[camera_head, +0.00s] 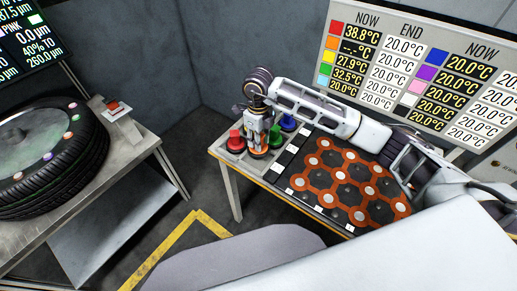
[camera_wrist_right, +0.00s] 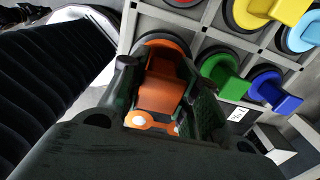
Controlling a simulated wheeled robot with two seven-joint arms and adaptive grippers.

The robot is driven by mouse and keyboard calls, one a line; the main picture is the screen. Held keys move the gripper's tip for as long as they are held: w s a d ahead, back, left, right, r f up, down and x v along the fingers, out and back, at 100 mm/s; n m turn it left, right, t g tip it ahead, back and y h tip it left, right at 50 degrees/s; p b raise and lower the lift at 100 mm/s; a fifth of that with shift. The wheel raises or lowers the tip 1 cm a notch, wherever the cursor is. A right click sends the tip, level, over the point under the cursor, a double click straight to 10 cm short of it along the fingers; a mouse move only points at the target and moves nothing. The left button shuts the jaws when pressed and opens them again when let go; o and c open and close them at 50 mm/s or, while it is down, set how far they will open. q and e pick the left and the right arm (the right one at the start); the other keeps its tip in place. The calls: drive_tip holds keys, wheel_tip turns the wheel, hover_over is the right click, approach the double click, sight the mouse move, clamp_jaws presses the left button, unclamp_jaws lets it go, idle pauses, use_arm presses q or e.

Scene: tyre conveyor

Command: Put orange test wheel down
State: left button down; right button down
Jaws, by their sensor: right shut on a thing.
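The orange test wheel (camera_wrist_right: 162,88) has an orange handle and a round base with an orange ring. My right gripper (camera_head: 258,143) points down over the grey rack at the table's left end. It is shut on the wheel's handle, with one finger on each side in the wrist view. The wheel's base (camera_head: 258,154) shows just below the fingers in the head view, at a front compartment of the rack (camera_wrist_right: 200,25). I cannot tell whether it rests on the rack floor. My left gripper is not in view.
Red (camera_head: 236,141), green (camera_wrist_right: 222,76), blue (camera_wrist_right: 272,90), yellow (camera_wrist_right: 265,12) and light blue (camera_wrist_right: 300,36) wheels stand close by in the rack. An orange and black hexagon board (camera_head: 350,185) lies to the right. A temperature display (camera_head: 420,75) stands behind. A tyre (camera_head: 50,150) is at left.

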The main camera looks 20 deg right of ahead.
drive_tip(key=shift+f, duration=0.85)
drive_tip(key=shift+f, duration=0.1)
drive_tip(key=shift+f+p, duration=0.5)
drive_tip(key=shift+f, duration=1.2)
drive_tip(key=shift+f, duration=0.2)
drive_tip(key=c, duration=1.1)
unclamp_jaws()
drive_tip(key=shift+o, duration=0.2)
drive_tip(key=shift+r, duration=0.1)
wheel_tip(320, 180, up, 12)
drive_tip(key=shift+r+b, duration=0.1)
drive_tip(key=shift+b, duration=1.15)
